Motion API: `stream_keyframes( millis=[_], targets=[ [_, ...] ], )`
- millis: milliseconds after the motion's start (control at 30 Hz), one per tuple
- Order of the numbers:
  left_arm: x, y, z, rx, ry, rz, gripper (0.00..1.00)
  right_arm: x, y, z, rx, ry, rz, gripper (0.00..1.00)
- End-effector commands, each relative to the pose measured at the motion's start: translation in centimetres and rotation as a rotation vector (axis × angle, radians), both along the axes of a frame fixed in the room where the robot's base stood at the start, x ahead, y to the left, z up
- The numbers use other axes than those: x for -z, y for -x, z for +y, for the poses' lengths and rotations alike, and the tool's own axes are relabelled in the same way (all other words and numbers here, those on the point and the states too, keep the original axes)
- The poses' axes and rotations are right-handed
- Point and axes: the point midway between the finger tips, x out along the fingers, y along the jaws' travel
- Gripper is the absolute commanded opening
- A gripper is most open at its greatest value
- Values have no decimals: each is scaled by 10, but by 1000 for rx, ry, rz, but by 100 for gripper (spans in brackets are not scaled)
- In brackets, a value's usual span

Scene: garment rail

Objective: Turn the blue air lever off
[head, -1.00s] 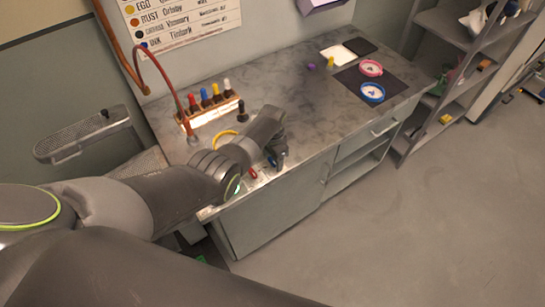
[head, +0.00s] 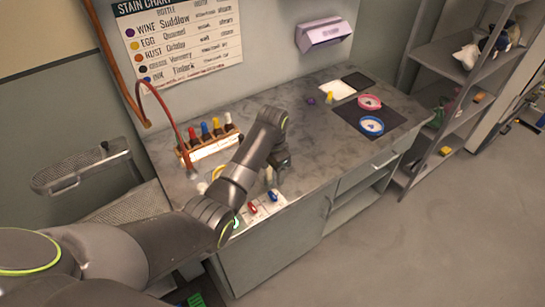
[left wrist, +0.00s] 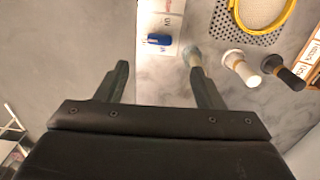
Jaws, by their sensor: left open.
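The blue lever (head: 273,196) sits on a white plate (head: 262,207) at the front edge of the counter, beside a red lever (head: 252,208). In the left wrist view the blue lever (left wrist: 158,39) lies past the fingertips, roughly in line with the gap between them. My left gripper (left wrist: 158,68) is open and empty, apart from the lever. In the head view my left gripper (head: 275,168) is above the counter, just behind the levers, its fingers partly hard to make out. My right gripper is not in view.
A pale-topped upright item (left wrist: 193,57) shows close by my right-hand finger in the wrist view, near a white-topped one (left wrist: 240,68). A yellow ring (left wrist: 265,25) lies beyond. A bottle rack (head: 210,146) stands behind my arm. The counter's middle is clear.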

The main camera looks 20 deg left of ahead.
Motion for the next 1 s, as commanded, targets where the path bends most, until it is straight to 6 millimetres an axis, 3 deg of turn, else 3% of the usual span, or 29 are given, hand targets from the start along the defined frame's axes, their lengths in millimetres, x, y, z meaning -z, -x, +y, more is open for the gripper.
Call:
stream_keyframes(
  millis=[200, 333, 1000],
  targets=[
    [-40, -1, 0, 1, -1, -4, 62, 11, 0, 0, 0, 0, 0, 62],
    [-54, -1, 0, 0, 0, -2, 62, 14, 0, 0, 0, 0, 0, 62],
    [-57, 2, 1, -6, 1, -1, 62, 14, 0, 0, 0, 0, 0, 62]
  ],
)
